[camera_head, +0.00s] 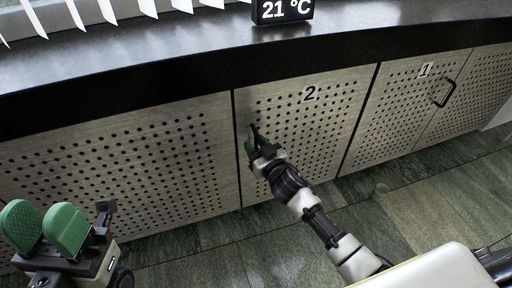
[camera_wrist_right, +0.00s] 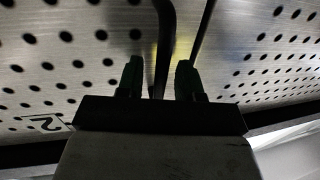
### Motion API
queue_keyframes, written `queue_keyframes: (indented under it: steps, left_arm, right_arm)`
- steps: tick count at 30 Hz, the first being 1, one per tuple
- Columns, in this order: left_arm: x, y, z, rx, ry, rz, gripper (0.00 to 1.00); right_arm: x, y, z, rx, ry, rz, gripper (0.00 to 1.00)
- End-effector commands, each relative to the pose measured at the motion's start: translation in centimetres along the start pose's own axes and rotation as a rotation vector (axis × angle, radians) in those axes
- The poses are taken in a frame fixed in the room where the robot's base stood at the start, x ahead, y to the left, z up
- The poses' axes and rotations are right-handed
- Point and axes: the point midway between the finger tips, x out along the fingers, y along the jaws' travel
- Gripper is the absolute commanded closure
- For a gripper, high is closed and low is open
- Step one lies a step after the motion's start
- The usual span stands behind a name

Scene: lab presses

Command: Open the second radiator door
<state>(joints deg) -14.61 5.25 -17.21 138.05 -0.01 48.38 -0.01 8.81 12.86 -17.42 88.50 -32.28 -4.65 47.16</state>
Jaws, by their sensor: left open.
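The second radiator door (camera_head: 330,120) is a perforated metal panel marked "2" in the head view. It looks closed, flush with its neighbours. Its dark handle (camera_head: 254,133) is near the door's left edge, partly hidden by my right gripper (camera_head: 254,147). In the right wrist view the handle (camera_wrist_right: 164,45) runs between the two fingers of the right gripper (camera_wrist_right: 160,80). The fingers stand apart with gaps beside the bar, so they are around it but not clamped on it. My left gripper (camera_head: 42,226), with green pads, is open and empty at the lower left, away from the door.
Door "1" (camera_head: 395,110) with its black handle (camera_head: 444,92) is to the right. Another perforated panel (camera_head: 120,155) is to the left. A dark sill (camera_head: 180,60) runs above, carrying a temperature display (camera_head: 283,11). The tiled floor (camera_head: 215,255) in front is clear.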

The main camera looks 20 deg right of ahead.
Motion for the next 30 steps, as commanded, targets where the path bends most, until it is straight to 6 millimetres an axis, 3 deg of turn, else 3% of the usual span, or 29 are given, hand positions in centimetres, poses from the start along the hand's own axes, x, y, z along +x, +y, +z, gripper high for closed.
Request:
queue_keyframes:
  steps: [7,14,24,28,30]
  left_arm:
    - [0.1,0.0,0.0,0.000,0.002,0.001,0.57]
    - [0.1,0.0,0.0,0.000,0.003,0.001,0.57]
    - [0.3,0.0,-0.1,0.000,0.004,0.000,0.57]
    - [0.8,0.0,-0.3,-0.001,0.010,-0.002,0.57]
    - [-0.2,0.0,-0.5,-0.002,-0.034,-0.017,0.57]
  right_arm:
    - [0.1,0.0,0.0,0.000,0.000,0.000,0.64]
    - [0.1,0.0,0.0,0.000,0.000,0.000,0.99]
    - [-0.1,0.0,-0.1,0.000,-0.001,-0.004,1.00]
    - [-1.1,-0.1,-0.2,0.000,-0.002,-0.026,1.00]
    - [-1.9,-0.1,-0.3,-0.002,-0.004,-0.046,1.00]
